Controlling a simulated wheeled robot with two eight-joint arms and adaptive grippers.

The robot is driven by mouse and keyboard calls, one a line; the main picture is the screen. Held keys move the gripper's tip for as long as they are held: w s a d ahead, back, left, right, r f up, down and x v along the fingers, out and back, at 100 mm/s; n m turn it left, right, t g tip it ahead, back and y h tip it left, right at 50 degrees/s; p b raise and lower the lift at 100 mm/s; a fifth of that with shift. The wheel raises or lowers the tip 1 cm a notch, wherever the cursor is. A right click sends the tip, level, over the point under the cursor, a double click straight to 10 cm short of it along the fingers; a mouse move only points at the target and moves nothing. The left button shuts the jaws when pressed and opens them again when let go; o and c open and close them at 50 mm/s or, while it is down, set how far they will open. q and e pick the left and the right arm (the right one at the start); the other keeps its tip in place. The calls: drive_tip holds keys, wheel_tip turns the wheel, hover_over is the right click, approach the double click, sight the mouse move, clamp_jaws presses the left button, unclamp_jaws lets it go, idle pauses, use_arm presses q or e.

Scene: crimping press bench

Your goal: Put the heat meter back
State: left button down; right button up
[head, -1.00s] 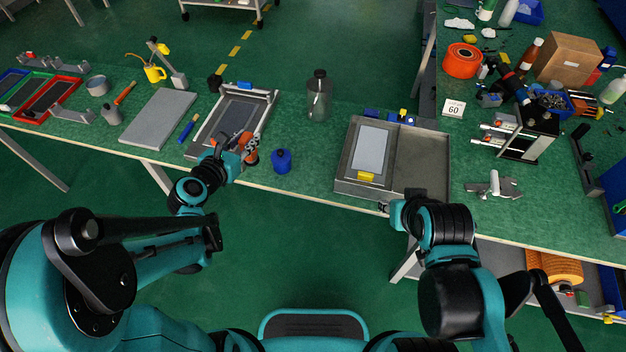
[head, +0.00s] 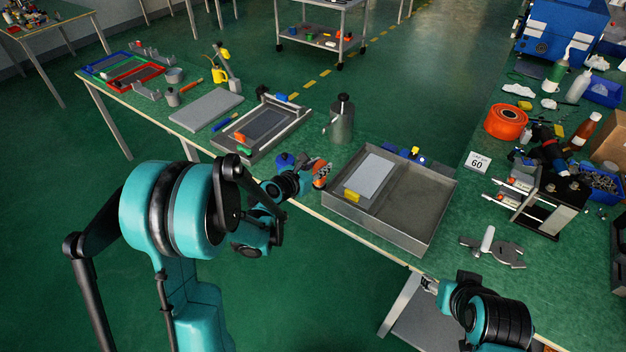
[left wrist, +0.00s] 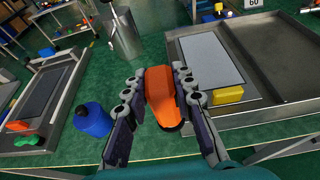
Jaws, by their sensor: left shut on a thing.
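The heat meter, an orange and dark handheld piece (left wrist: 162,95), sits between the fingers of my left gripper (left wrist: 158,88) in the left wrist view. The gripper is shut on it. In the head view my left gripper (head: 318,172) and the orange piece are near the bench's front edge, between the blue bottle (head: 285,161) and the grey metal tray (head: 405,205). Fingers cover part of the meter. My right gripper (head: 430,285) is at the front edge, right of that tray; its fingers are too small to read.
The tray holds a pale panel (head: 370,175) with a yellow block (head: 352,196); its right part is bare. A grey metal bottle (head: 341,120) stands behind my left gripper. A framed fixture (head: 262,128) lies left. A metal clamp (head: 490,247) lies right of the tray.

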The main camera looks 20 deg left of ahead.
use_arm(q)
drive_tip(key=w+a+f+b, duration=0.1)
drive_tip(key=w+f, duration=0.1)
drive_tip(key=f, duration=0.1)
drive_tip(key=w+a+f+b, duration=0.2)
drive_tip(key=f, duration=0.1)
drive_tip(key=w+a+f+b, duration=0.1)
drive_tip(key=w+f, duration=0.1)
drive_tip(key=f, duration=0.1)
drive_tip(key=shift+w+a+b, duration=0.25)
drive_tip(key=shift+w+b, duration=0.1)
drive_tip(key=shift+r, duration=0.1)
drive_tip(key=c, duration=1.3)
unclamp_jaws()
drive_tip(key=shift+o, duration=0.2)
